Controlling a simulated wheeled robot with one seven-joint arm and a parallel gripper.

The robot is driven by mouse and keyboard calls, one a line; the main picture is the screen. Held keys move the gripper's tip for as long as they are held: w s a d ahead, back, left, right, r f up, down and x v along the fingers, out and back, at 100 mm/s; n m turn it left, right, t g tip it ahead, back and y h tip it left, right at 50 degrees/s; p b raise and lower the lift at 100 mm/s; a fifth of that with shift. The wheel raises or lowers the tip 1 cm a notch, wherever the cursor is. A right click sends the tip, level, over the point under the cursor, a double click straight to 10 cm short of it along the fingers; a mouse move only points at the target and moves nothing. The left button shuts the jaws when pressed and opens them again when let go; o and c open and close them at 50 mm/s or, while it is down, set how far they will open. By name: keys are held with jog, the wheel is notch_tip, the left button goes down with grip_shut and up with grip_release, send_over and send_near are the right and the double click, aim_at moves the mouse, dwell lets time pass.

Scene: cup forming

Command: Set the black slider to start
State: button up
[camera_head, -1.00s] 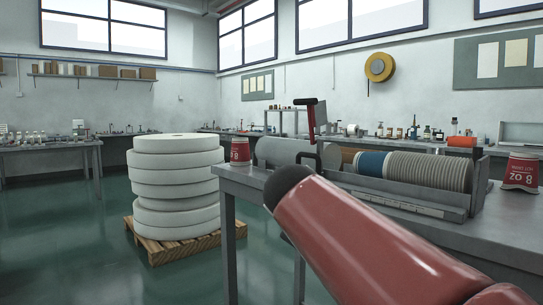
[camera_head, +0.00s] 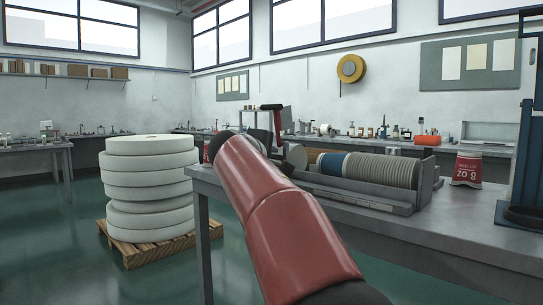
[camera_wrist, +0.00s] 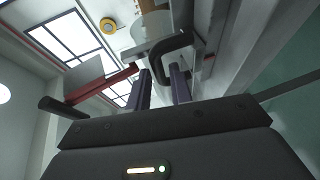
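A black curved handle (camera_wrist: 172,43), which looks like the slider, is just beyond my fingertips in the wrist view. I cannot tell whether a finger touches the handle. In the head view my red arm covers most of the gripper and the handle. The cup machine (camera_head: 365,197) is on the bench, with a long stack of grey and blue cups (camera_head: 375,168) in its trough. No start mark is readable.
A red lever (camera_wrist: 103,84) with a black grip (camera_wrist: 62,107) is left of my gripper in the wrist view. A red paper cup (camera_head: 467,168) and a blue stand (camera_head: 522,150) are at the bench's right. White rolls (camera_head: 148,185) on a pallet (camera_head: 150,247) are left of the bench.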

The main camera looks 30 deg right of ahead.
jog(key=shift+w+d+f, duration=0.1)
jog(key=shift+w+d, duration=0.3)
jog(key=shift+d, duration=0.05)
jog(key=shift+c, duration=0.2)
grip_shut()
jog(key=shift+s, duration=0.1)
jog(key=s+d+b, duration=0.1)
jog(key=s+d, duration=0.2)
jog(key=s, duration=0.5)
jog(key=s+d+b, duration=0.1)
jog(key=s+d, duration=0.2)
jog(key=s, duration=0.6)
jog(key=s+d+b, duration=0.1)
jog(key=s+d, duration=0.2)
jog(key=s, duration=0.6)
jog(key=shift+d, duration=0.2)
jog(key=shift+s+d+f, duration=0.1)
jog(key=shift+s+d, duration=0.2)
jog(key=shift+s, duration=0.4)
